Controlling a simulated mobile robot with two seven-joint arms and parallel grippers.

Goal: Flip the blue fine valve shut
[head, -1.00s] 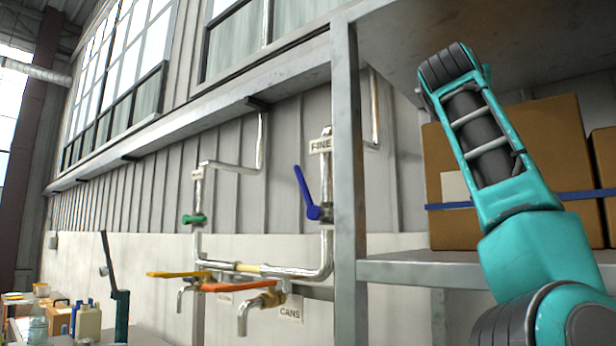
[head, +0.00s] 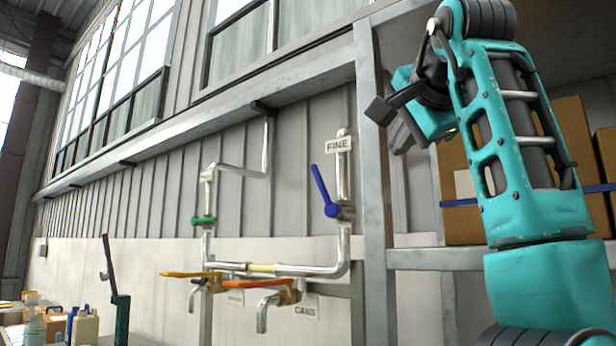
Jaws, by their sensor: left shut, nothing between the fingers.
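The blue fine valve (head: 322,188) sits on the vertical pipe under the FINE label (head: 338,145). Its handle points up and leans a little to the left, roughly along the pipe. My left gripper (head: 388,118) is in front of the shelf post, up and to the right of the blue handle. It is shut and empty, and clear of the handle in the picture. My teal arm fills the right side of the view. My right gripper is not in view.
A grey shelf post (head: 374,200) stands just right of the valve, with cardboard boxes (head: 572,150) on its shelf. A green valve (head: 204,221), a yellow lever (head: 190,274) and an orange lever (head: 256,283) are left and below. Bottles stand at lower left.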

